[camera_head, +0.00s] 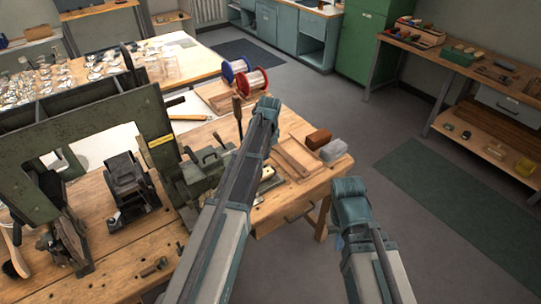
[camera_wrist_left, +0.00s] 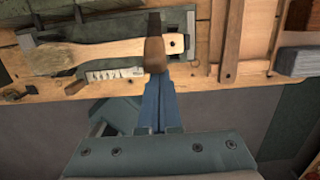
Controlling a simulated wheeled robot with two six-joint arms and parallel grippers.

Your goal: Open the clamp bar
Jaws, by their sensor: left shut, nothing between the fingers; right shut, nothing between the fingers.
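In the left wrist view my left gripper (camera_wrist_left: 158,88) is shut and empty, its blue fingertips close to the brown end of a dark upright lever handle (camera_wrist_left: 153,52). I cannot tell whether they touch. The handle crosses a wooden brush (camera_wrist_left: 110,52) lying in a dark green fixture (camera_wrist_left: 62,24). In the head view a brown wooden handle (camera_head: 237,108) stands upright on the green fixture (camera_head: 203,180), left of my left arm. That arm hides part of the fixture and the left fingers. My right gripper (camera_head: 340,243) hangs off the bench's right side, its fingers mostly hidden, empty.
A large green press frame (camera_head: 95,140) stands at left. Red and blue wire spools (camera_head: 252,80) sit behind the fixture. A wooden tray (camera_head: 291,158), a brown block (camera_head: 318,138) and a grey block (camera_head: 333,151) lie at right. The floor right of the bench is clear.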

